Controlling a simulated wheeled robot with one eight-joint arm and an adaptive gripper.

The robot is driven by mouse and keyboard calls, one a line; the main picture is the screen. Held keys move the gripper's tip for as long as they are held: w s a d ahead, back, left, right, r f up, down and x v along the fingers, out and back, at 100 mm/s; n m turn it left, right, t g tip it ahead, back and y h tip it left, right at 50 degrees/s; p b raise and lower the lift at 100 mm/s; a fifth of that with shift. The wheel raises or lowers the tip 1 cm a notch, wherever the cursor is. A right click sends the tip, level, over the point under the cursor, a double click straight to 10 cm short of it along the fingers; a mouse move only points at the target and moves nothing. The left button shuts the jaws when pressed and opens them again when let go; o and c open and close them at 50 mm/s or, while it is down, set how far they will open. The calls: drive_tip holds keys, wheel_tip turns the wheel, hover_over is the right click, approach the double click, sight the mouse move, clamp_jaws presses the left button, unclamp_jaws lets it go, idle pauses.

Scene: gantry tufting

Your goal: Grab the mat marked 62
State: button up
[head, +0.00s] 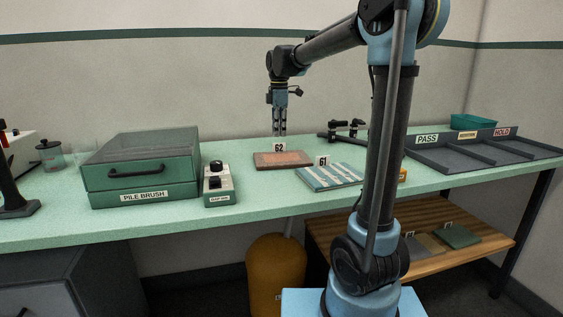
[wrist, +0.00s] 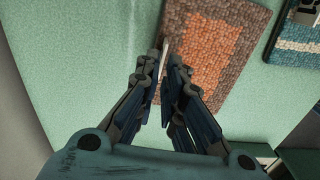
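The mat marked 62 (head: 284,160) lies flat on the green table, reddish brown with an orange-brown middle. It also shows in the wrist view (wrist: 211,57). Its white number tag (head: 279,147) stands upright at the mat's back edge. My gripper (head: 279,134) points down just above the tag in the head view. In the wrist view my gripper (wrist: 167,58) has its fingertips slightly apart at the mat's left edge, with a thin pale strip, perhaps the tag seen edge-on, between or just beyond them. I cannot tell whether the fingers touch it. Nothing is lifted.
A blue-and-white striped mat marked 61 (head: 331,177) lies close on the right. A control box (head: 219,184) and the green PILE BRUSH case (head: 142,167) stand on the left. A dark sorting tray (head: 470,152) is at the right. Black clamps (head: 343,130) stand behind.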

sight(279, 144)
drive_tip(key=shift+s+a+f, duration=0.1)
drive_tip(key=shift+s+f, duration=0.05)
drive_tip(key=shift+f, duration=3)
clamp_jaws()
drive_tip(key=shift+r, duration=0.1)
